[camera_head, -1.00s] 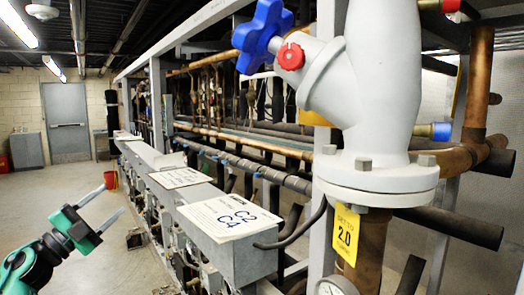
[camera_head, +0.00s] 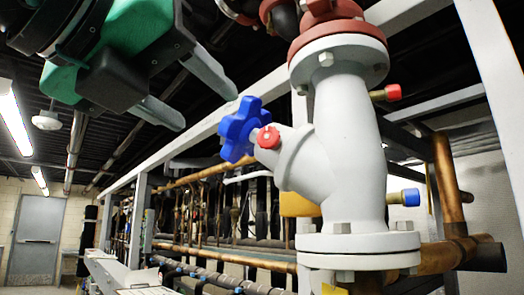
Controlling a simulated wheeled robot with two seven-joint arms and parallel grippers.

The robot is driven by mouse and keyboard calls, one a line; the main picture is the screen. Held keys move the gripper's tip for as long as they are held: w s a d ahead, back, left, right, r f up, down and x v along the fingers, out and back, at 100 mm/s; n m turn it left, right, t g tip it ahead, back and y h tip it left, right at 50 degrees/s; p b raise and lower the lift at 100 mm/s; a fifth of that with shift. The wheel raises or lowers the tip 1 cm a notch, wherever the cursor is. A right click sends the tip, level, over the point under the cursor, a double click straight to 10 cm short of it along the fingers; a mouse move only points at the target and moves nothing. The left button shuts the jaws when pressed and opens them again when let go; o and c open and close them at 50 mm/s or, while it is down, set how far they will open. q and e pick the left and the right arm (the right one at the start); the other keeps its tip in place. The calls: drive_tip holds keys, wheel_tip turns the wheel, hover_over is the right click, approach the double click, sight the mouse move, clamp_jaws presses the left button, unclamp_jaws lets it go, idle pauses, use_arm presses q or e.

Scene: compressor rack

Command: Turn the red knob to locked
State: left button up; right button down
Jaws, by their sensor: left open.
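The red knob (camera_head: 268,137) is a small round red cap on the side stem of the large grey-white valve body (camera_head: 345,150). A blue star-shaped handwheel (camera_head: 241,129) sits just left of it on the same stem. My left gripper (camera_head: 192,98) comes in from the upper left, close to the camera. Its two grey fingers are spread apart with nothing between them, and they point down and right toward the blue handwheel. The fingertips appear up and left of the red knob, apart from it. My right gripper is not in view.
A red flange (camera_head: 338,36) tops the valve. A red-capped port (camera_head: 391,92) and a blue-capped port (camera_head: 408,197) stick out at its right. A white rack beam (camera_head: 205,133) runs behind the handwheel. Copper pipes (camera_head: 450,190) stand right. Open room shows at far left.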

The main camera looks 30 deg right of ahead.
use_arm(q)
drive_tip(key=s+t, duration=0.1)
drive_tip(key=s, duration=0.2)
drive_tip(key=p, duration=0.3)
approach(267, 137)
drive_tip(key=shift+t, duration=0.3)
drive_tip(key=x, duration=0.6)
drive_tip(key=shift+d, duration=0.2)
drive_tip(key=shift+x, duration=0.8)
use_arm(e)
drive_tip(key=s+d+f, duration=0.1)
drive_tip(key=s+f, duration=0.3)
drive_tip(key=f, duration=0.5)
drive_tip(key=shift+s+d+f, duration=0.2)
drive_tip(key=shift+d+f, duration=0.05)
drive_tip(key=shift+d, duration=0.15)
use_arm(q)
drive_tip(key=c, duration=1)
